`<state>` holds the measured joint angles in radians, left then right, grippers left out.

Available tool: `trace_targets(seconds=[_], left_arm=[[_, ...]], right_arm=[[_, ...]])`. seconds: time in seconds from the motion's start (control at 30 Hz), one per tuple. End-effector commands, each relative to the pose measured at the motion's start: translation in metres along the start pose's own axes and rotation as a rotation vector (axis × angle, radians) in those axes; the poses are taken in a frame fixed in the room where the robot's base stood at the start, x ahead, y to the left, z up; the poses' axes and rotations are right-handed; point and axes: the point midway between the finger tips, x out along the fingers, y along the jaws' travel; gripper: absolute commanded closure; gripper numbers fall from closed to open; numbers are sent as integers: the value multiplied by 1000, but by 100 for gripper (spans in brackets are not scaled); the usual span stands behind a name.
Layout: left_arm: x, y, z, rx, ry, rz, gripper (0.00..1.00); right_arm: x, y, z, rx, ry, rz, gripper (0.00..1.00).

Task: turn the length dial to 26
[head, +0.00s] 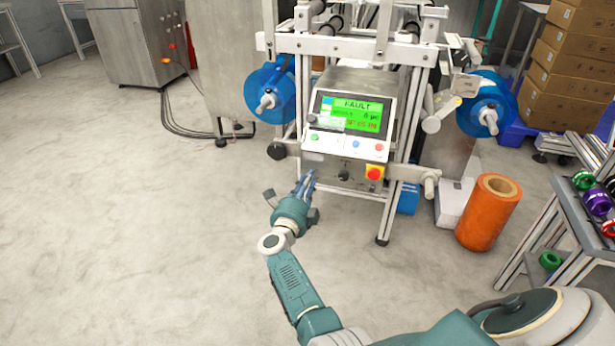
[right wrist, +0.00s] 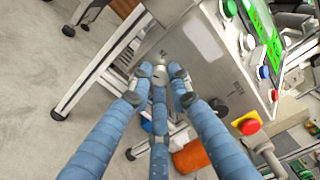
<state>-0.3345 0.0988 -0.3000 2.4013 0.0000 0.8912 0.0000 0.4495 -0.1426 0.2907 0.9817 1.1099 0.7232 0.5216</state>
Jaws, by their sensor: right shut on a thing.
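A packaging machine carries a control box (head: 318,166) with dials on its lower front face. My right gripper (head: 308,178) is at the left end of that face. In the right wrist view my right gripper's blue fingers (right wrist: 159,78) are closed around a small pale dial (right wrist: 159,70), probably the length dial. The fingers hide much of it, and I cannot read its label or setting. A second, black dial (head: 344,175) is to its right and also shows in the right wrist view (right wrist: 219,107). My left gripper is in neither view.
A green screen (head: 352,113) reads FAULT above several coloured buttons. A red stop knob on a yellow base (head: 374,172) sits at the right of the face. An orange roll (head: 488,212) and a reel rack (head: 560,240) stand right. The floor at left is clear.

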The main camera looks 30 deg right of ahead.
Motion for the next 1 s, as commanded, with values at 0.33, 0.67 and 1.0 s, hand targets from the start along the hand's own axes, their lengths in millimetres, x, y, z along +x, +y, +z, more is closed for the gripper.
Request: trace_targets(seconds=[0.33,0.67,1.0], left_arm=[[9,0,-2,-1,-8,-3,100],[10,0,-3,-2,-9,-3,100],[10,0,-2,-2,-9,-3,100]], right_arm=[[0,-2,3,-162,-5,-2,100],[1,-2,3,-200,-5,-3,100],[1,-2,3,-199,-6,-3,70]])
